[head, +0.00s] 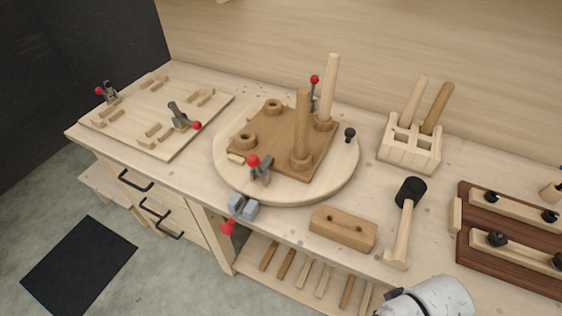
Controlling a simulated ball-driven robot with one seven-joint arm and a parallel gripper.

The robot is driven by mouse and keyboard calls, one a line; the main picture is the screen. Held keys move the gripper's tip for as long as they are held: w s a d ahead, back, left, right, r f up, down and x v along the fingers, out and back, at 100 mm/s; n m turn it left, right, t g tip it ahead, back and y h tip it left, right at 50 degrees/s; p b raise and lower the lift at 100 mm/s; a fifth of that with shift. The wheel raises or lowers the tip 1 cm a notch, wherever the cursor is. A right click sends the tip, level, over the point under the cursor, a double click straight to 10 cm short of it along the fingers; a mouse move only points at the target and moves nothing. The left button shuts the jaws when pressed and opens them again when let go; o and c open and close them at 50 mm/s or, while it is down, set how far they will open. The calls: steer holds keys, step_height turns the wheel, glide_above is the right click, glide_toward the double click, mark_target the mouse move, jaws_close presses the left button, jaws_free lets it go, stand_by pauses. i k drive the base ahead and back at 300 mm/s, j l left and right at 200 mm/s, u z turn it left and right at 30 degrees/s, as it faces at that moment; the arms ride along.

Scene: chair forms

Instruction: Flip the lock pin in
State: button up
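A grey metal block fitting with a red-tipped lever (238,210), which looks like the lock pin, sits at the bench's front edge beside the round wooden turntable (330,183). Its red end points down and toward me, hanging over the edge. I cannot see whether its pin meets the turntable. A small black knob (350,134) stands upright on the turntable's right side. A white part of my arm shows at the bottom right, well to the right of the lever. My gripper's fingers are not visible.
The turntable carries a brown board (277,152) with two upright legs and red-knobbed clamps. A wooden block (343,229), a mallet (405,220) and a slotted rack (410,148) stand to the right. A clamp board (155,128) lies left. The space before the lever is open.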

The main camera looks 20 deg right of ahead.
mark_target(227, 229)
steer(key=k+j+z, duration=0.25)
steer(key=k+j, duration=0.25)
steer(key=j, duration=0.25)
steer(key=k+j+z, duration=0.25)
steer(key=k+j, duration=0.3)
steer(key=j, duration=0.15)
